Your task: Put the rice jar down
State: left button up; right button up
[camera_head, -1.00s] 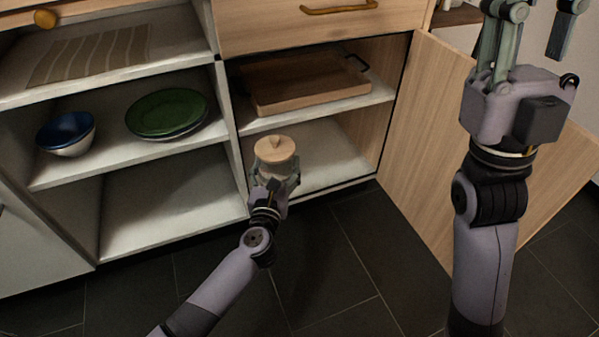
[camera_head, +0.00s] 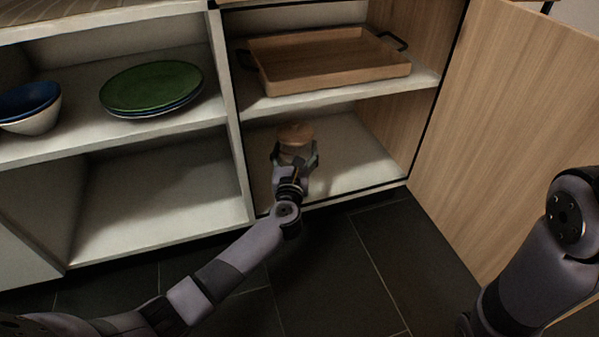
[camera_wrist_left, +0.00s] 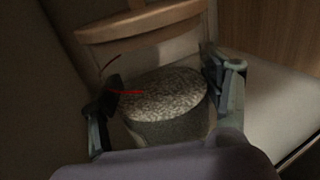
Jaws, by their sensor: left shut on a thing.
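The rice jar has a round wooden lid (camera_head: 296,134). It is inside the lower right compartment of the cabinet, near its front. My left gripper (camera_head: 295,158) is shut around the jar, its fingers on either side below the lid. In the left wrist view the speckled rice (camera_wrist_left: 165,95) in the jar sits between the two fingers of my left gripper (camera_wrist_left: 167,98). A wooden edge, probably the lid (camera_wrist_left: 140,22), shows above it. The jar's base is hidden, so I cannot tell whether it touches the compartment floor (camera_head: 350,160). My right gripper is out of view.
A wooden tray (camera_head: 330,72) with dark handles lies on the shelf above the jar. Green plates (camera_head: 150,86) and blue-and-white bowls (camera_head: 30,108) stand on the left shelf. An open wooden door (camera_head: 515,120) is at the right. The compartment floor right of the jar is clear.

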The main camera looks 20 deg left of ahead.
pick_arm(q)
notch_tip(320, 180, down, 7)
jog(key=b, duration=0.5)
jog(key=shift+r, duration=0.1)
jog(key=o, duration=1.3)
jog(key=shift+f, duration=0.2)
jog(key=o, duration=0.5)
jog(key=shift+c, duration=0.2)
jog(key=shift+s+r, duration=0.1)
jog(key=shift+r, duration=0.05)
